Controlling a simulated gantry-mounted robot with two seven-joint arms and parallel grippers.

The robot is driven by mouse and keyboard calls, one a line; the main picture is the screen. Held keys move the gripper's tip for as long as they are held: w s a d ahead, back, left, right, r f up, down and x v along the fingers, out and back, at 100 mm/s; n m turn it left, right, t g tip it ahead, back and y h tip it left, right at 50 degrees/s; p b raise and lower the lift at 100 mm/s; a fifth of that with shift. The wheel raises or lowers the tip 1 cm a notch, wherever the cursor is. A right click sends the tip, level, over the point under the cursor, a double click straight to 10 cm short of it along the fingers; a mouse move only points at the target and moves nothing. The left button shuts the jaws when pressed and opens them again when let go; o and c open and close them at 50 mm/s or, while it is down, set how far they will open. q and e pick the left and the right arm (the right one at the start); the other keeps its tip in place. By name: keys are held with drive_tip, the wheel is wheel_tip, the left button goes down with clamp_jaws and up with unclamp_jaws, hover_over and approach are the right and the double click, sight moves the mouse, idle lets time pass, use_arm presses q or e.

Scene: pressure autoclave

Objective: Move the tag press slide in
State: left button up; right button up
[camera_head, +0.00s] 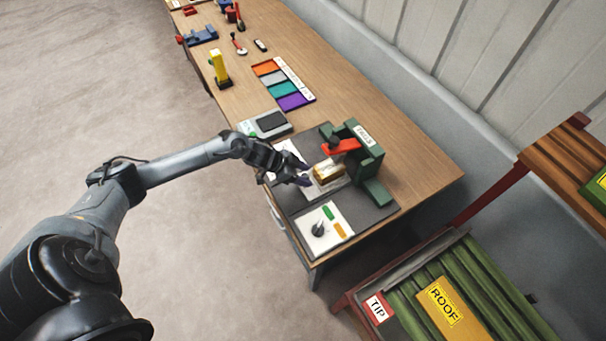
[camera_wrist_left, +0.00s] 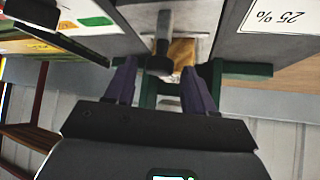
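The green tag press (camera_head: 368,165) with a red lever (camera_head: 342,146) stands on a dark mat near the bench's right end. Its slide (camera_head: 335,187), a pale plate carrying a gold block (camera_head: 327,172), sticks out toward my left gripper (camera_head: 303,175). In the left wrist view the purple fingers of my left gripper (camera_wrist_left: 159,72) are apart. A dark knob on a grey stem (camera_wrist_left: 160,62) shows between them, with the yellowish block (camera_wrist_left: 181,52) behind. I cannot tell whether the fingers touch the knob. My right gripper is in neither view.
A white panel (camera_head: 335,215) with a dark knob and green and orange labels lies in front of the press. A grey scale-like device (camera_head: 265,124) and a coloured tray (camera_head: 283,84) lie farther along the bench. A rack with a ROOF box (camera_head: 440,302) stands at lower right.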

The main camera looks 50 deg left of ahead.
use_arm(q)
drive_tip(key=shift+s, duration=0.1)
drive_tip(key=p+v, duration=0.1)
drive_tip(key=v, duration=0.9)
drive_tip(key=shift+s+a+r, duration=0.15)
drive_tip(key=shift+a+r, duration=0.1)
drive_tip(key=shift+r, duration=0.05)
drive_tip(key=shift+f, duration=0.1)
